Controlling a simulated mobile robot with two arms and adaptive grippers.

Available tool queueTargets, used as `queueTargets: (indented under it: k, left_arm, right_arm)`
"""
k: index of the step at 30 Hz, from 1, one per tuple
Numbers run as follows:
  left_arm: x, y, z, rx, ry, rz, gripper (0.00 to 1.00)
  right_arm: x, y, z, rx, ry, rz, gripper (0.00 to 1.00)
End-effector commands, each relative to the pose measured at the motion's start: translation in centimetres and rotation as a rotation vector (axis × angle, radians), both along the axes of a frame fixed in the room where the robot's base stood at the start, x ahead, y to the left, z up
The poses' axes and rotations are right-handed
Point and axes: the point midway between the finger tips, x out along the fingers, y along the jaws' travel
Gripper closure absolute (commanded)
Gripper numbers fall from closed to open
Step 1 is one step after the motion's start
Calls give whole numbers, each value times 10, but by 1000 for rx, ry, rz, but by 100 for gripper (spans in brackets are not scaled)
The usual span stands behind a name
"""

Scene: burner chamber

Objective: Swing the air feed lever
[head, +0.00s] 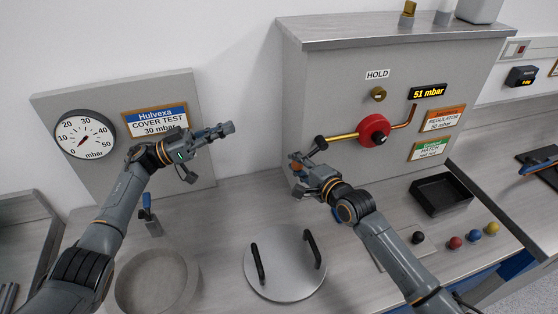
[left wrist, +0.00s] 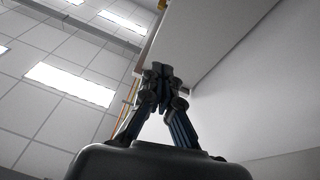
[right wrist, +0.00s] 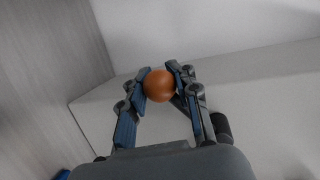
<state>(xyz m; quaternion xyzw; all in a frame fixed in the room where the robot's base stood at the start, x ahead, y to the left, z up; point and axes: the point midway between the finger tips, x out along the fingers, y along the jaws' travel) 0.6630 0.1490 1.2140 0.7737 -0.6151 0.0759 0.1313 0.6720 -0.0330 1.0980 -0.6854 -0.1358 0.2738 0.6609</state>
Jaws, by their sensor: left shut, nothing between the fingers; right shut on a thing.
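A brass rod (head: 343,137) runs left from a red round hub (head: 374,131) on the grey cabinet's front to a black joint (head: 320,142). A short dark arm seems to slope down-left from the joint to my right gripper (head: 297,165). That gripper is shut on an orange ball (right wrist: 159,86), which sits between its fingertips in the right wrist view. Whether the ball is the lever's knob is hard to tell. My left gripper (head: 228,128) is shut and empty, in front of the wall between gauge panel and cabinet; its fingertips (left wrist: 158,78) meet in the left wrist view.
The cabinet display (head: 428,92) reads 51 mbar, below a HOLD label (head: 377,75) and brass knob (head: 378,94). A gauge (head: 85,133) is at left. A round lid (head: 285,264) with two handles, a black tray (head: 441,194) and several coloured balls are on the bench.

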Motion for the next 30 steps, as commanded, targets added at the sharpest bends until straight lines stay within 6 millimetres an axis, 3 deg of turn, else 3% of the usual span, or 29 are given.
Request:
queueTargets:
  k: [1,3,7,14,24,30]
  left_arm:
    - [-4,-3,-24,71,22,-18,100]
    - [-10,-6,-49,146,43,-42,100]
    - [-16,-8,-74,218,63,-66,100]
    - [-13,-37,-76,227,67,-73,100]
    - [0,-108,-72,224,68,-71,100]
    - [2,-127,-92,226,70,-69,100]
  right_arm:
    - [-1,-1,-4,-1,7,0,100]
    - [-1,-1,-3,-1,7,0,100]
    - [-1,0,-3,-1,7,0,100]
    - [-1,0,-3,-2,6,1,100]
    - [-1,0,-3,-2,6,1,100]
    - [-1,0,-3,-2,6,1,100]
